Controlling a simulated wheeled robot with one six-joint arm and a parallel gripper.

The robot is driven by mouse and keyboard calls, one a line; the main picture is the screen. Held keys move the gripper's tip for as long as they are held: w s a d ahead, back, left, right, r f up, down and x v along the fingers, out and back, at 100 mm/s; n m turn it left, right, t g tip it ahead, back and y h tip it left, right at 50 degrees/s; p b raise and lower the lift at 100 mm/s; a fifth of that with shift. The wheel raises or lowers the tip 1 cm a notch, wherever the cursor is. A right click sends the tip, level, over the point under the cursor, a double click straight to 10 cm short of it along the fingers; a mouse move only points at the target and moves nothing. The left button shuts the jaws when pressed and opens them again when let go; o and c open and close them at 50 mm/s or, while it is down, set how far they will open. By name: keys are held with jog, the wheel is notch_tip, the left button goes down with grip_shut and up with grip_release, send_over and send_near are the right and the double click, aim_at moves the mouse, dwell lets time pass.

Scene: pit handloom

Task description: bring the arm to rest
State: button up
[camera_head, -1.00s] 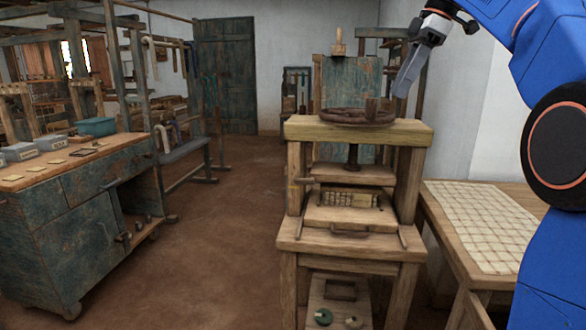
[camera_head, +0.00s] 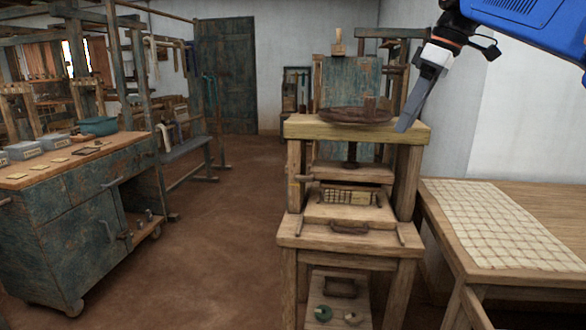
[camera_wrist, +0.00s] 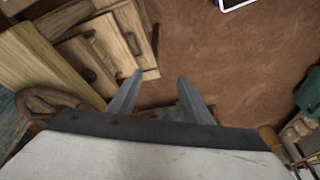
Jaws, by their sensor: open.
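My gripper (camera_head: 405,126) hangs from my blue arm at the upper right of the head view, pointing down and left. Its fingertips appear close to the right end of the press's top beam (camera_head: 300,129); the gap in depth is hard to judge. In the wrist view my gripper (camera_wrist: 158,78) shows two grey fingers spread apart with nothing between them. The brown floor lies beyond the fingertips. The wooden press (camera_head: 290,232) stands in the middle of the head view, with a dark round wheel (camera_head: 345,115) on top.
A wooden table (camera_head: 540,197) with a gridded cloth (camera_head: 500,222) is at the right. A worn green cabinet (camera_head: 80,240) with a teal tray (camera_head: 98,126) stands at the left. A loom frame (camera_head: 112,70) is behind it. The floor (camera_head: 205,260) between cabinet and press is clear.

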jog(key=s+d+f+m+t+h, duration=0.1)
jog(key=s+f+m, duration=0.2)
jog(key=s+f, duration=0.5)
jog(key=s+d+f+m+t+h, duration=0.1)
jog(key=s+f+m, duration=0.3)
jog(key=s+f, duration=0.5)
jog(key=s+d+f+m+h, duration=0.1)
jog(key=s+f+m, duration=0.3)
jog(key=f, duration=1.5)
jog(key=s, duration=0.4)
jog(key=shift+s+d+f+t, duration=0.25)
jog(key=shift+d+f+t, duration=0.05)
jog(key=shift+d+t, duration=0.1)
